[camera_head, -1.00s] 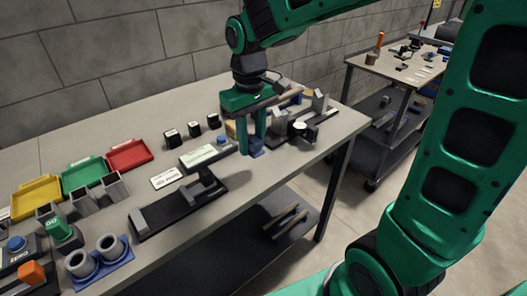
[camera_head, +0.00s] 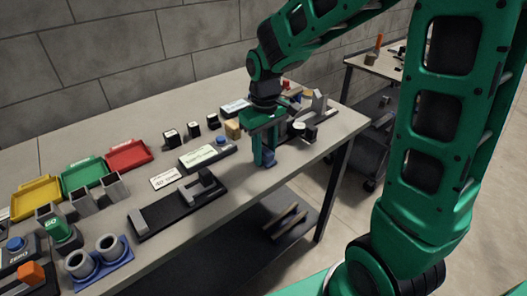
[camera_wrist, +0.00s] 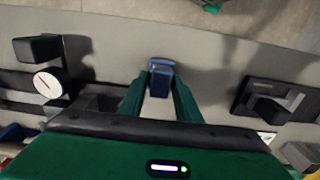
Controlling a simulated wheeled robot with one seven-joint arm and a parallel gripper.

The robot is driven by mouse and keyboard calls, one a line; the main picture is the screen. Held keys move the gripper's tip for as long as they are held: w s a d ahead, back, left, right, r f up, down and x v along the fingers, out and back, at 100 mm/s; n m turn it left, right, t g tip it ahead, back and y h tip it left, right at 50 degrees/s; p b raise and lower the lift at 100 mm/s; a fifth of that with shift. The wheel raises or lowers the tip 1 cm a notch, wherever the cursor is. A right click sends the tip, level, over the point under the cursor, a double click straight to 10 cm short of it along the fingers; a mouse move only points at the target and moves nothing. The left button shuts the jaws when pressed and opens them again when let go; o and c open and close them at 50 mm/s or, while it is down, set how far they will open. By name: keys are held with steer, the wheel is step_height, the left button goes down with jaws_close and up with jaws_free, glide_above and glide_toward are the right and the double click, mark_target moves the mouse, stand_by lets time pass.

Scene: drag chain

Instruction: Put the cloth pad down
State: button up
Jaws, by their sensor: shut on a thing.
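The cloth pad is a small dark blue block-like piece between the fingertips of my gripper (camera_head: 264,158). In the head view the pad (camera_head: 268,160) shows low at the fingertips, over the table (camera_head: 245,183) near its front edge. In the wrist view the pad (camera_wrist: 161,80) sits between the two green fingers, with grey tabletop around it. My gripper is shut on the pad and points down. I cannot tell whether the pad touches the tabletop. The fingers hide part of it.
A dial gauge fixture (camera_wrist: 47,83) stands to the left in the wrist view. A black fixture (camera_head: 180,205) lies left of my gripper in the head view, with a labelled block (camera_head: 203,156) behind it. Coloured trays (camera_head: 127,155) are farther left. Bare tabletop surrounds the pad.

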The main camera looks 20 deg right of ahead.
mark_target(264, 150)
steer(key=o, duration=1.1)
steer(key=shift+f, duration=0.1)
step_height(264, 150, up, 12)
steer(key=s+d+f+m, duration=0.3)
steer(key=s+d+m, duration=0.2)
steer(key=s+d, duration=0.4)
steer(key=s+d+f+m, duration=0.3)
steer(key=s+d+m, duration=0.2)
steer(key=s, duration=1)
steer(key=d, duration=0.3)
steer(key=shift+d, duration=0.35)
